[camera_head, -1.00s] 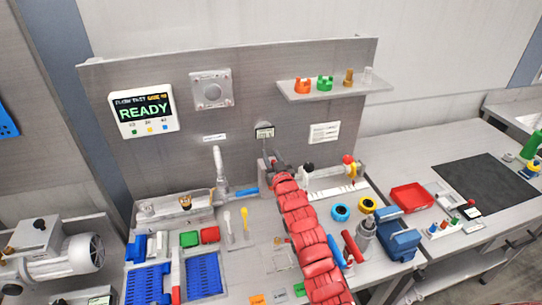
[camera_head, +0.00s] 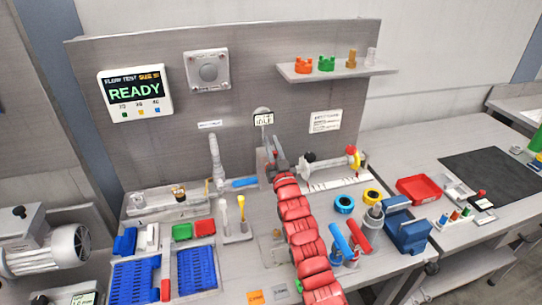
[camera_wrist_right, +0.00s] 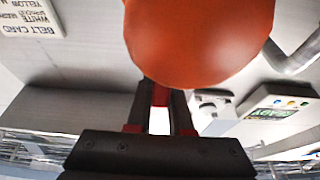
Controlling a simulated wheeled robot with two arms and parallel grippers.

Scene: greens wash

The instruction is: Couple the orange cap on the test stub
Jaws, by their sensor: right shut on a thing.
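My left gripper is not in view.
A shelf (camera_head: 335,73) holds an orange-red and a green crown-shaped piece and two small fittings. A white rail fixture (camera_head: 328,171) stands right of the gripper, a grey upright tap (camera_head: 216,160) left. Blue trays (camera_head: 197,270) and red-and-blue-handled tools (camera_head: 350,242) occupy the front.

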